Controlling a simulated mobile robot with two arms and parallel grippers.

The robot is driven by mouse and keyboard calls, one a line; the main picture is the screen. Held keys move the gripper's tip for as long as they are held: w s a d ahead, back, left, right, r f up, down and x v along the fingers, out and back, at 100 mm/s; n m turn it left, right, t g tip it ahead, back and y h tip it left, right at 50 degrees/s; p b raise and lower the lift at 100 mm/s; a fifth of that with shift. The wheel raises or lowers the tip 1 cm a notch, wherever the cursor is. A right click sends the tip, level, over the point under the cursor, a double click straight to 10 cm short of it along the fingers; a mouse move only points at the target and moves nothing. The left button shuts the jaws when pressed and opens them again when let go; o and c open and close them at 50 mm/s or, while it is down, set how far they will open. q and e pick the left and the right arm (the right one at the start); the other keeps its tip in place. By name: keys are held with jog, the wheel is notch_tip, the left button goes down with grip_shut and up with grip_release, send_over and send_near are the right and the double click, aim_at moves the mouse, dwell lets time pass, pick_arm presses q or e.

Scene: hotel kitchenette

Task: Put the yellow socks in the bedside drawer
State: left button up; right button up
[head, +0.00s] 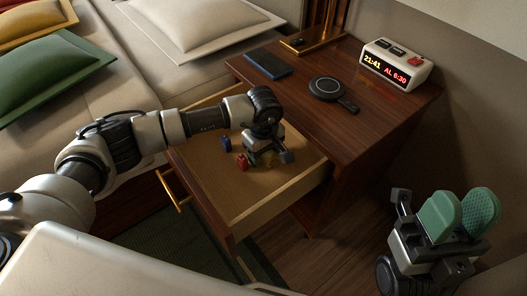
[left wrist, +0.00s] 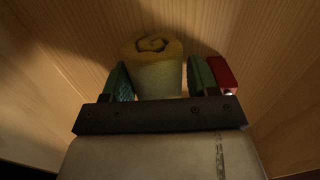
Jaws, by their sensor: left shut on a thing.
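The yellow socks (left wrist: 155,68), a rolled bundle with a paler lower part, sit between the green finger pads of my left gripper (left wrist: 158,84) in the left wrist view. In the head view my left gripper (head: 268,157) points down inside the open bedside drawer (head: 249,206), and only a little yellow shows beneath it. The gripper is shut on the socks, low over the drawer's wooden floor; I cannot tell whether they touch it. My right gripper (head: 462,215) is open and empty, pointing up at the lower right, away from the drawer.
A small red item (head: 242,162) and a small blue item (head: 226,143) are in the drawer near my left gripper. On the nightstand (head: 380,108) are a dark book (head: 268,64), a round black charger (head: 327,88) and a clock (head: 396,65). The bed (head: 130,60) is left.

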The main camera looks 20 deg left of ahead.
pick_arm(q)
jog(key=o, duration=0.7)
jog(key=shift+c, duration=0.2)
